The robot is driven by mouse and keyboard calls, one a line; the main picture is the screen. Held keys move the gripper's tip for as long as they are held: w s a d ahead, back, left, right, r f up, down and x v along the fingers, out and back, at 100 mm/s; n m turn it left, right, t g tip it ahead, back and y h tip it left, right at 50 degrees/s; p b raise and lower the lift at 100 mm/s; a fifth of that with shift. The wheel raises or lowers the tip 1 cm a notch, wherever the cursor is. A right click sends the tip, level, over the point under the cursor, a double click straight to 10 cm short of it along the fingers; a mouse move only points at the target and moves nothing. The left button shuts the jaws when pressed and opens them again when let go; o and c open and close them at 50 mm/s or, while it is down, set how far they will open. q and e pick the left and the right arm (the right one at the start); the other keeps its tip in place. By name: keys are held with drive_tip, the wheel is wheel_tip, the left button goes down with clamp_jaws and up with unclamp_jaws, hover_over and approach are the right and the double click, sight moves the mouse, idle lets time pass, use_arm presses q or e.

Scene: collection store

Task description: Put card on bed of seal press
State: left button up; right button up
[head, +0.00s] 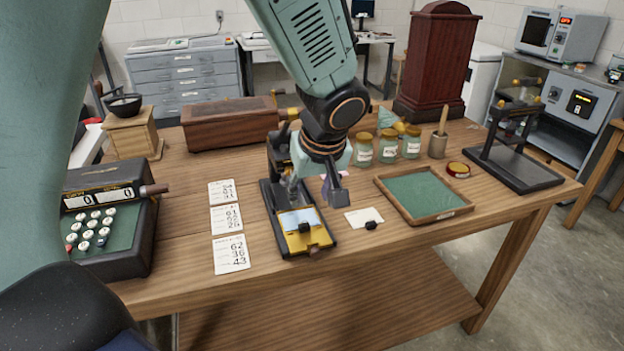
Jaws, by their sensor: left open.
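A black press (270,212) stands mid-table with a yellow bed (318,238) at its front; my arm hides much of its upper part. A pale blue card (291,218) lies on the bed, with a small black block at its near edge. A white card (356,216) lies flat on the table just right of the press, with another black block (371,225) at its near edge. My left gripper (316,190) is open, pointing down above the press, behind the blue card and apart from both cards. My right gripper is out of view.
Number cards (231,254) lie left of the press. A green-lined tray (418,190) is to the right, with jars (388,147) behind it. A black stand with brass knobs (512,165) is at the far right. A keyed machine (105,230) stands at left.

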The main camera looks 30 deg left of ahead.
use_arm(q)
drive_tip(key=shift+s+d+r, duration=0.1)
drive_tip(key=shift+s+r, duration=0.05)
drive_tip(key=shift+r, duration=0.3)
drive_tip(key=s+d+f+m+g+h, duration=0.1)
drive_tip(key=s+d+f+m, duration=0.1)
drive_tip(key=s+f, duration=0.35)
drive_tip(key=s+d+f+m+h, duration=0.1)
drive_tip(key=s+d+f, duration=0.1)
drive_tip(key=f, duration=0.7)
drive_tip(key=s+d+f+m+g+h, duration=0.1)
drive_tip(key=s+f+m+h, duration=0.1)
drive_tip(key=s+f, duration=0.35)
drive_tip(key=s+f+m, duration=0.2)
drive_tip(key=s+f, duration=0.3)
drive_tip(key=s, duration=0.3)
drive_tip(key=s+f+m+g, duration=0.1)
drive_tip(key=s+f+m, duration=0.1)
drive_tip(key=s+f, duration=0.3)
drive_tip(key=s, duration=0.2)
drive_tip(key=shift+s+a+f+y, duration=0.2)
drive_tip(key=shift+s+f+y, duration=0.1)
drive_tip(key=shift+s+f, duration=0.1)
